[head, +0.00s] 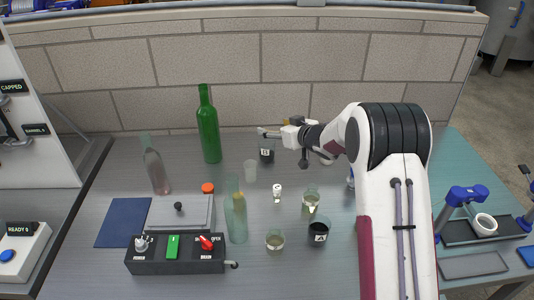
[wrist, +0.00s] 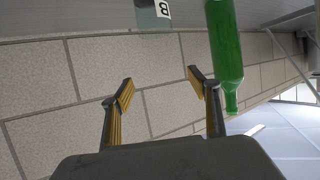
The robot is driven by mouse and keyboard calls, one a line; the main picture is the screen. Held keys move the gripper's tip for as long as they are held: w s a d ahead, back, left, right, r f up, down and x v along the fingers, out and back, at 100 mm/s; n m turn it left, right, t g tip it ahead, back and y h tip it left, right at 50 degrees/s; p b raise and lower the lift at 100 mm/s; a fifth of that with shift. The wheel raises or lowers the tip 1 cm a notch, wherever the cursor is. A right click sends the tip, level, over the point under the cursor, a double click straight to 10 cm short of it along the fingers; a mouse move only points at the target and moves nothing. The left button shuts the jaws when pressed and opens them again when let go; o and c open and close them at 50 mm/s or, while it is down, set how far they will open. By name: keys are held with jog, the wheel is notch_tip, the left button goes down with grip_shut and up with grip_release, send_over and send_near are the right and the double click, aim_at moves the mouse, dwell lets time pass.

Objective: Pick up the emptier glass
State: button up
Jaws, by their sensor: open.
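A glass labelled B (head: 267,157) stands at the back of the table, dark in its lower part. It also shows in the wrist view (wrist: 153,20), upside down at the top edge and partly cut off. A glass labelled A (head: 319,234) stands at the front, with dark contents; its exact level is hard to tell. Two unlabelled glasses (head: 311,202) (head: 275,241) hold a little pale liquid. My gripper (head: 264,133) is near glass B, above and behind it. In the wrist view its fingers (wrist: 160,86) are apart, with nothing between them.
A green bottle (head: 209,130) stands left of my gripper, near the brick wall. A pale cup (head: 250,171), a clear bottle (head: 237,215) and a pinkish bottle (head: 156,172) stand on the table. A control box (head: 190,266) is at the front left, beside a blue mat (head: 123,222).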

jog(key=shift+w+a+f, duration=0.1)
jog(key=shift+a+f, duration=0.2)
jog(key=shift+f, duration=0.15)
send_near(263, 142)
jog(key=shift+w+a, duration=0.15)
jog(key=shift+w, duration=0.3)
jog(key=shift+w+a, duration=0.2)
jog(key=shift+w, duration=0.25)
jog(key=shift+f, duration=0.15)
jog(key=shift+f, duration=0.25)
jog(key=shift+w+f, duration=0.1)
jog(key=shift+f, duration=0.15)
jog(key=shift+x, duration=2.35)
jog(key=shift+a+r, duration=0.1)
jog(key=shift+a, duration=0.05)
